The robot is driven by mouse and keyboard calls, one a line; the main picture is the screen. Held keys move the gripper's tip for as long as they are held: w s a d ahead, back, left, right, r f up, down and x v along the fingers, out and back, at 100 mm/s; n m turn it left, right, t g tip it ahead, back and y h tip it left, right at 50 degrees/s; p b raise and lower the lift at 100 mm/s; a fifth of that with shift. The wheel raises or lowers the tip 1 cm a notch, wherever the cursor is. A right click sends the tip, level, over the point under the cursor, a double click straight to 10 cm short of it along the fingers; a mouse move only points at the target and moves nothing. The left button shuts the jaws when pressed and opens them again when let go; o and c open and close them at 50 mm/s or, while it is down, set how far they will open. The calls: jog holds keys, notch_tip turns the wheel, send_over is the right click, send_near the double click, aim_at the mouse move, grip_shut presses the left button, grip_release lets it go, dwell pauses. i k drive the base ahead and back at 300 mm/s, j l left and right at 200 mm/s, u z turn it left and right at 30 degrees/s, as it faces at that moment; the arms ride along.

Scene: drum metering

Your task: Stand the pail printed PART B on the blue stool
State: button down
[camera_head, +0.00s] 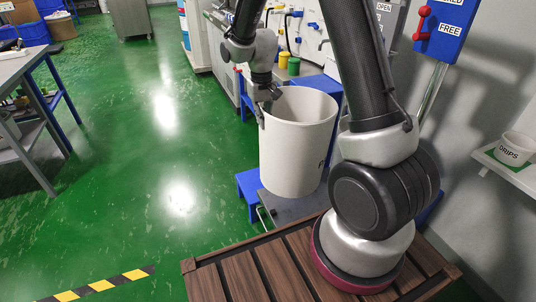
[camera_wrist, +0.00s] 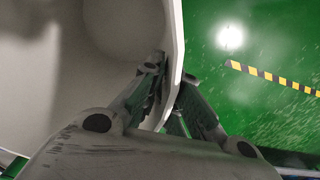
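A large white pail (camera_head: 292,150) is upright in the middle of the head view. Only a bit of dark print shows at its right edge, too little to read. My gripper (camera_head: 264,108) is at the pail's left rim. In the wrist view one finger of my gripper (camera_wrist: 168,88) is inside the pail (camera_wrist: 100,40) and the other outside, closed on the wall. A blue stool-like top (camera_head: 247,185) shows at the pail's lower left, partly hidden by it. I cannot tell whether the pail's base touches it.
A grey plate (camera_head: 288,208) lies below the pail, beside a slatted brown deck (camera_head: 250,268). Small yellow (camera_head: 293,66) and green (camera_head: 284,61) cups stand behind. A DRIPS cup (camera_head: 515,148) sits on a shelf at right.

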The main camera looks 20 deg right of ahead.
aim_at(260, 182)
jog(key=u, duration=0.75)
jog(key=i+u, duration=0.3)
jog(key=i, duration=2.35)
jog(key=i+z, duration=0.2)
jog(key=i, duration=0.25)
jog(key=i+j+z, duration=0.2)
jog(key=i, duration=0.25)
jog(key=z, duration=2.75)
jog(key=i+l+z, duration=0.1)
jog(key=i+z, duration=0.2)
jog(key=i+l, duration=0.15)
